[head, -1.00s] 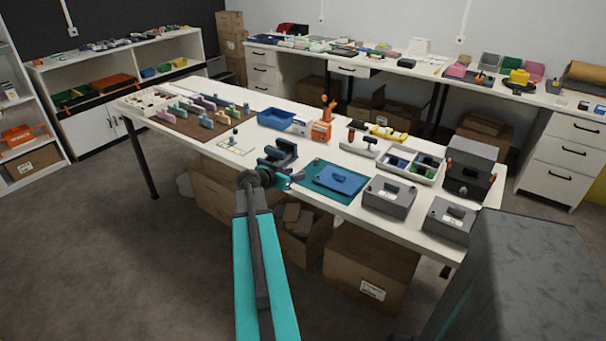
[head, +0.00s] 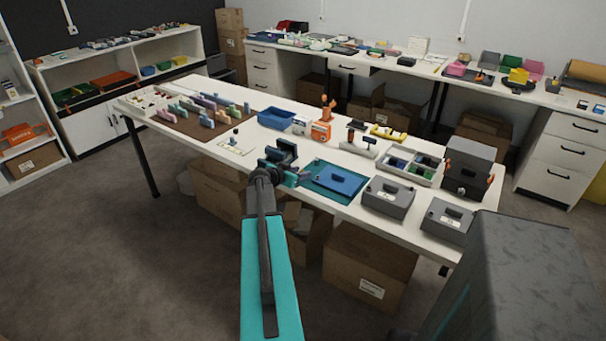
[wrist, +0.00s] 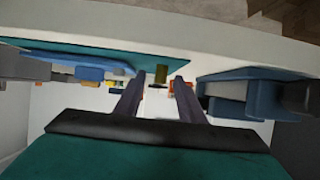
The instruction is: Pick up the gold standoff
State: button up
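The gold standoff (wrist: 161,74) shows in the wrist view as a small upright olive-gold cylinder. It stands ahead of and between the fingertips, beside the edge of a teal mat. My gripper (wrist: 158,84) is open there, with its dark fingers apart and clear space around the standoff. In the head view my gripper (head: 303,174) is low over the table's near edge, beside the mat. The standoff cannot be made out in the head view, where the arm end and gripper crowd that spot.
A blue vise-like block (wrist: 255,78) stands close right of the fingers. The teal mat (head: 345,198) holds a blue plate (head: 342,180). Grey boxes (head: 389,196) stand farther right. The white table's near edge (head: 405,235) is close to my arm.

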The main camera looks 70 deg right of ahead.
dwell(0.3)
grip_shut()
jog(key=shift+r, duration=0.1)
jog(key=shift+r+b, duration=0.5)
jog(key=shift+r, duration=0.55)
jog(key=w+a+r+b, duration=0.1)
jog(key=a+b, duration=0.1)
jog(key=a, duration=0.6)
jog(key=w+a+r+b, duration=0.1)
jog(key=w+a+b, duration=0.1)
jog(key=a, duration=0.5)
jog(key=shift+a+r, duration=0.4)
jog(key=shift+w, duration=0.1)
